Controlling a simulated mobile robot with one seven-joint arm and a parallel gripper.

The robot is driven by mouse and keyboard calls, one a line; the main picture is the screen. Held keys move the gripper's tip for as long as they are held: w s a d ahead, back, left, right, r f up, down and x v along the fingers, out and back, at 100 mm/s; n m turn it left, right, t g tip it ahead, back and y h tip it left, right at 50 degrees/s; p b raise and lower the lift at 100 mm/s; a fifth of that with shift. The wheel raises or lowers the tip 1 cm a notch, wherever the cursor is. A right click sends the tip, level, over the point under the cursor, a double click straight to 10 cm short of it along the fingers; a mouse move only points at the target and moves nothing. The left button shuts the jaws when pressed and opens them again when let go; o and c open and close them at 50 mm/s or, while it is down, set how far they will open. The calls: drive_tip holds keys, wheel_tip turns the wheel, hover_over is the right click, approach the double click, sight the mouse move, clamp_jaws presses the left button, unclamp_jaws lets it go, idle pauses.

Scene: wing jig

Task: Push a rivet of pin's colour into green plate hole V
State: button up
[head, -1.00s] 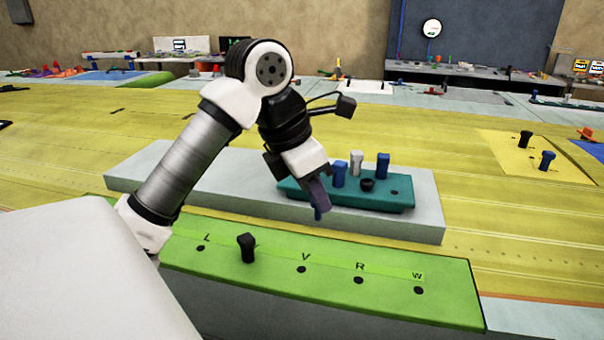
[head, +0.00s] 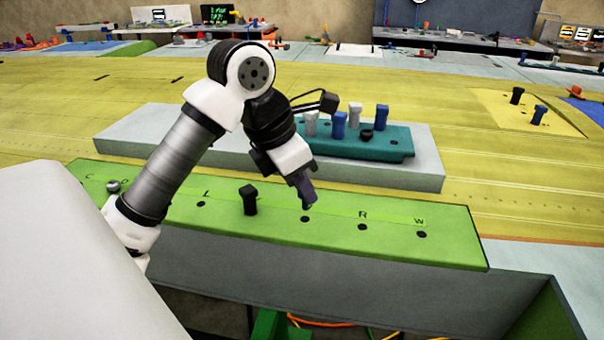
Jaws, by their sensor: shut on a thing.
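The green plate (head: 455,242) lies across the front with a row of dark holes and letters. The hole (head: 305,219) between L and R is empty; its V label is hidden behind my gripper. A black pin (head: 249,200) stands upright in the plate left of this hole. The R hole (head: 362,227) and W hole (head: 422,234) are empty.
A teal holder (head: 396,148) on a grey slab (head: 425,172) behind the plate bears blue, pale and black rivets. A yellow plate (head: 558,125) at right holds a black (head: 517,95) and a blue pin (head: 540,114). A silver knob (head: 113,186) is on the green plate's left.

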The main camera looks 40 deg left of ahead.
drive_tip(key=shift+f, duration=0.95)
drive_tip(key=shift+f+b, duration=0.15)
drive_tip(key=shift+b, duration=0.6)
drive_tip(key=shift+f+b, duration=1.1)
drive_tip(key=shift+f, duration=0.1)
drive_tip(key=o, duration=1)
drive_tip(key=shift+o, duration=0.2)
drive_tip(key=b+v, duration=0.1)
drive_tip(key=v, duration=1.3)
